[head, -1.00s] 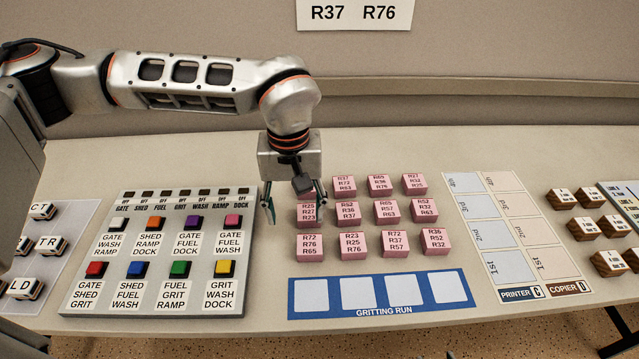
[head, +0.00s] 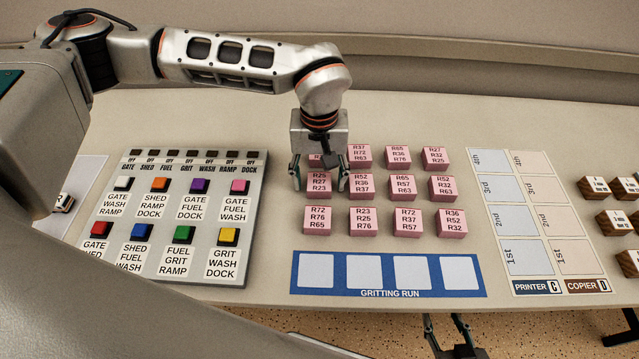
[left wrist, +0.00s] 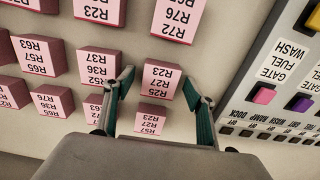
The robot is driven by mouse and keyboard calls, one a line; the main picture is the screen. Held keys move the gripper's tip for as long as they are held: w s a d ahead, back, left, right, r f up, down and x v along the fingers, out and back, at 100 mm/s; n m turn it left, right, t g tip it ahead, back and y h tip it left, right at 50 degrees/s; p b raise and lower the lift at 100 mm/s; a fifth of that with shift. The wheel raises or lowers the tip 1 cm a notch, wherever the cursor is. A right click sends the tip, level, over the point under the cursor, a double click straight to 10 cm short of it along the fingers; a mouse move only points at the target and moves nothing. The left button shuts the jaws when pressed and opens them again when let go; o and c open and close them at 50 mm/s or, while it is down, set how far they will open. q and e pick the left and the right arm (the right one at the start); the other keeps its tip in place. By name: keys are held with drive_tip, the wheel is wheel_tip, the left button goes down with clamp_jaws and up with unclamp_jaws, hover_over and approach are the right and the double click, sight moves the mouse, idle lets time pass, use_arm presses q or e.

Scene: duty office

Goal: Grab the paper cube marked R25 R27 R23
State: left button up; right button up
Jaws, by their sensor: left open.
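The pink paper cube marked R25 R27 R23 (head: 318,183) is the left cube of the middle full row. In the left wrist view, the same cube (left wrist: 161,80) shows upside down between the fingers. My left gripper (head: 320,184) is open, with one finger on each side of this cube. In the left wrist view, small gaps show between the fingers and the cube, so it is not gripped. My right gripper (head: 446,322) is low in the head view, beyond the table's front edge, its fingers apart and empty.
Similar pink cubes stand close by, including R52 R36 R37 (head: 359,185) to the right and R72 R76 R65 (head: 317,221) in front. A button panel (head: 258,215) lies left. A blue GRITTING RUN strip (head: 335,289) with empty squares lies in front.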

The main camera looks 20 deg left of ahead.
use_arm(q)
drive_tip(key=shift+f, duration=0.25)
drive_tip(key=c, duration=1.2)
drive_tip(key=shift+r, duration=0.15)
